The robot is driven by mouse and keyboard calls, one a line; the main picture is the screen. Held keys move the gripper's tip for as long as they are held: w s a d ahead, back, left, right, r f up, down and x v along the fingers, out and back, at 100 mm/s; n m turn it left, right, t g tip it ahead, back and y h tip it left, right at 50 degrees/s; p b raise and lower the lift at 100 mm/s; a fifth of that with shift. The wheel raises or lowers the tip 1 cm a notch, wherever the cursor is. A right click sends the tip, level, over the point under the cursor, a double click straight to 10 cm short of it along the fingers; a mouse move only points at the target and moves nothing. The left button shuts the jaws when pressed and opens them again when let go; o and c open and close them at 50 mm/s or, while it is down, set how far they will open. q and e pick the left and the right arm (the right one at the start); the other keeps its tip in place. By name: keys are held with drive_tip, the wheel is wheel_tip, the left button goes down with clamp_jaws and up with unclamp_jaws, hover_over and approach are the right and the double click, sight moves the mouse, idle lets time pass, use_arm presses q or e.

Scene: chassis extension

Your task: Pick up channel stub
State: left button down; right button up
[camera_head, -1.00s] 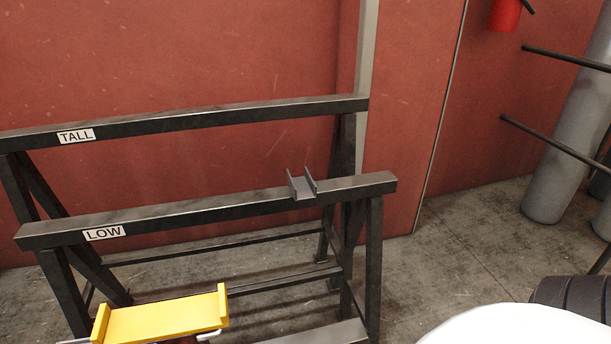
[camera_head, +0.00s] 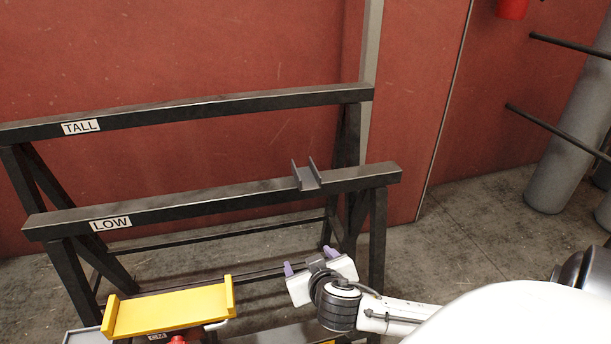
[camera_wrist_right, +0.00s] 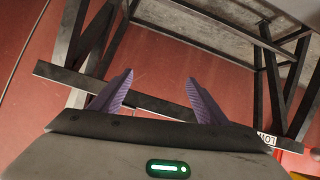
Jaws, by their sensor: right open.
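The channel stub (camera_head: 307,178) is a small grey U-shaped piece. It sits upright, open side up, on the beam labelled LOW (camera_head: 200,207), near its right end. My right gripper (camera_head: 309,259) has purple fingers and shows below that beam in the head view, apart from the stub. In the right wrist view its two fingers (camera_wrist_right: 160,82) are spread with nothing between them, and a dark beam (camera_wrist_right: 75,80) crosses behind them. I cannot make out the stub in that view. My left gripper is not in view.
The beam labelled TALL (camera_head: 220,107) stands behind the low one, before a red wall (camera_head: 200,50). A yellow channel-shaped piece (camera_head: 170,311) is at the lower left. Grey cylinders (camera_head: 570,150) with dark bars stand at the right. Space above the stub is clear.

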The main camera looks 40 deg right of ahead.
sight(306, 177)
drive_tip(key=w+d+r+m+t+h, duration=0.2)
drive_tip(key=w+d+r+t, duration=0.3)
drive_tip(key=w+d+r, duration=0.6)
drive_tip(key=shift+s+d+f+x, duration=0.15)
drive_tip(key=shift+f+x, duration=0.1)
drive_tip(key=shift+x, duration=1.4)
drive_tip(key=shift+s+d+f+x, duration=0.1)
drive_tip(key=shift+d+f+x, duration=0.1)
drive_tip(key=shift+x, duration=1.4)
drive_tip(key=shift+s+d+f+x, duration=0.15)
drive_tip(key=shift+f+x, duration=0.1)
drive_tip(key=shift+x, duration=1.4)
drive_tip(key=c, duration=1.6)
drive_tip(key=shift+r, duration=0.2)
clamp_jaws()
